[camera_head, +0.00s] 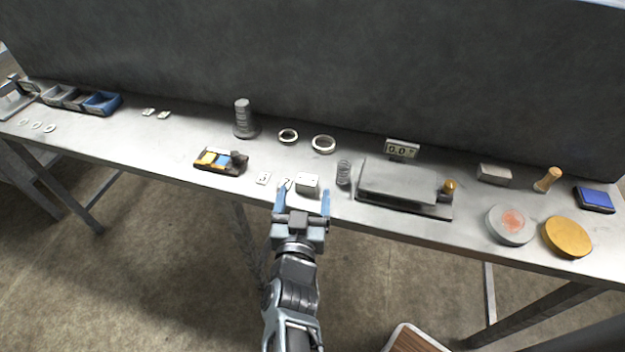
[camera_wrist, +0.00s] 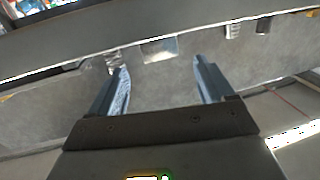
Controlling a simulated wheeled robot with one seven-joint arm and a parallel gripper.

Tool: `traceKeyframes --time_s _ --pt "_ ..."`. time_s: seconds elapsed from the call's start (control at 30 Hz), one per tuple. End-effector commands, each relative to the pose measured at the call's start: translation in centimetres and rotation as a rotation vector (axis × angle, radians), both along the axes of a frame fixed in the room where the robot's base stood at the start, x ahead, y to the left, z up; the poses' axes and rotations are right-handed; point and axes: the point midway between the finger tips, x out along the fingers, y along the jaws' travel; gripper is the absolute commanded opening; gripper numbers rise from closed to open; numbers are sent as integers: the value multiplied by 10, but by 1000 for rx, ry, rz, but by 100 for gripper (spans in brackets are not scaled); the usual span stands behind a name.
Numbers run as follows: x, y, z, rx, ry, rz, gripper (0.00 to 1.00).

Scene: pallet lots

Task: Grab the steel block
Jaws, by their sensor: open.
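A small pale metal block (camera_head: 307,183), which looks like the steel block, sits near the front edge of the grey bench (camera_head: 340,213). It also shows in the wrist view as a shiny block (camera_wrist: 160,50), ahead of and between the fingers. My gripper (camera_head: 303,195) is open and empty at the bench's front edge. Its blue fingers point toward the block, one on either side in the head view. In the wrist view, the fingers (camera_wrist: 161,68) are apart, with a visible gap before the block. I cannot tell the exact height of the fingers relative to it.
A coil spring (camera_head: 344,173) stands close right of the block, and a small white tag (camera_head: 263,178) lies to its left. A grey metal fixture (camera_head: 398,182) is farther right. Two rings (camera_head: 323,144) lie behind. Another grey block (camera_head: 495,173) lies at the right.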

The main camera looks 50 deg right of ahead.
Motion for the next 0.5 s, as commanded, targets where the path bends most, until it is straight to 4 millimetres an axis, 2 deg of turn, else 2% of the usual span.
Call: traceKeyframes --time_s 0.33,0.5 --pt "22 -38 -3 -1 1 0 81" --pt "31 -50 -5 0 0 1 81"
